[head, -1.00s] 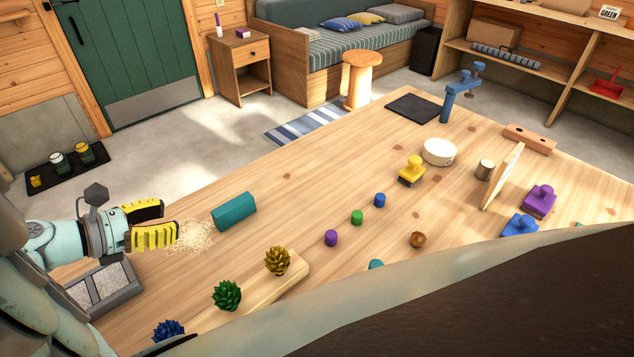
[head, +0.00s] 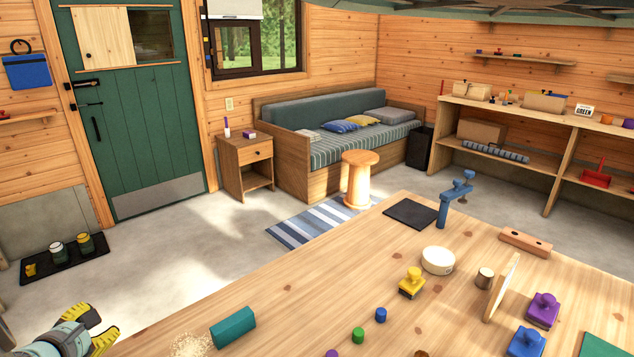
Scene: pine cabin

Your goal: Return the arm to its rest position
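My gripper (head: 92,328) is at the lower left corner of the head view, left of the wooden table (head: 300,287). Its yellow-padded fingers are spread apart and nothing shows between them. Part of the gripper and most of my arm are cut off by the frame edge. A teal block (head: 233,327) lies on the table to the right of my gripper, beside a patch of sawdust (head: 190,345).
Open floor (head: 190,250) lies between the table and the green door (head: 135,130).

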